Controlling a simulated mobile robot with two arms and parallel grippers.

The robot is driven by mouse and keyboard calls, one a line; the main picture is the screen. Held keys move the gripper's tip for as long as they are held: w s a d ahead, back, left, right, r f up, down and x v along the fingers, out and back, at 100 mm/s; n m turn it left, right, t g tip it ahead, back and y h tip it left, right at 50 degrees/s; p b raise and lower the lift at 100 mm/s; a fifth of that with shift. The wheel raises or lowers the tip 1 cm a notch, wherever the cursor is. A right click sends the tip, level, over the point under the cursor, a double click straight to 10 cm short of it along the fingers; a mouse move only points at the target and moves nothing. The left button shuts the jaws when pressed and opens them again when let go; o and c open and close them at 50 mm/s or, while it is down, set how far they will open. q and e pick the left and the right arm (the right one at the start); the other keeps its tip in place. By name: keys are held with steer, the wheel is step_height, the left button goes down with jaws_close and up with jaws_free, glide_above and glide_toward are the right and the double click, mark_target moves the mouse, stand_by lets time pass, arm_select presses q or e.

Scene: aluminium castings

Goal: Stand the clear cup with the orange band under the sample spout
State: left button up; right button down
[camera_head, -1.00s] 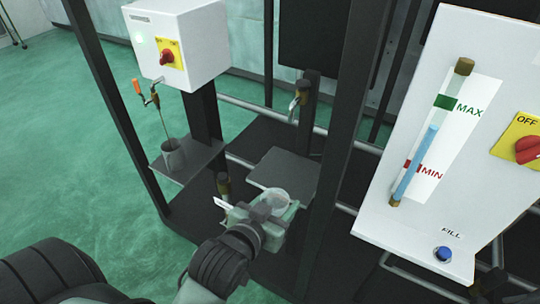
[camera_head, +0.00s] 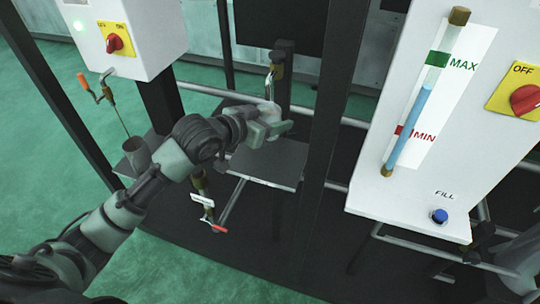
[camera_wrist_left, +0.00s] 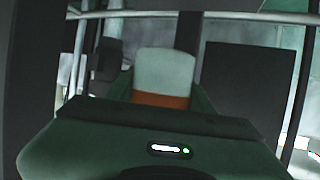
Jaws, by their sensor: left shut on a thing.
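My left gripper (camera_head: 270,126) is shut on the clear cup (camera_head: 268,108), which shows pale and upright in its fingers. In the left wrist view the cup (camera_wrist_left: 165,72) stands between the fingers, with its orange band (camera_wrist_left: 160,100) low on its side. The sample spout (camera_head: 270,82) hangs from a dark post just above the cup and seems to overlap its rim; I cannot tell the depth between them. A dark grey shelf plate (camera_head: 268,170) lies below the gripper; the cup seems held above it. My right gripper is not in view.
A white box with a red switch (camera_head: 115,43) stands at the left, above another tap (camera_head: 107,88) and a grey cup (camera_head: 137,153). A tagged valve with a red handle (camera_head: 213,226) is below my arm. A dark upright post (camera_head: 325,130) and a white gauge panel (camera_head: 375,195) stand right.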

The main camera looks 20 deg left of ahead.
arm_select(q)
glide_above(274, 154)
step_height(274, 154, down, 5)
steer(key=shift+s+r, duration=0.1)
steer(key=shift+r, duration=0.1)
step_height(274, 154, down, 4)
steer(key=shift+r+p, duration=0.1)
steer(key=shift+p, duration=0.25)
steer(key=shift+f, duration=0.3)
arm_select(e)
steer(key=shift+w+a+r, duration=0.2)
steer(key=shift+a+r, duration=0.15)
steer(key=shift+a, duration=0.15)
arm_select(q)
steer(key=shift+f, duration=0.15)
steer(key=o, duration=1.3)
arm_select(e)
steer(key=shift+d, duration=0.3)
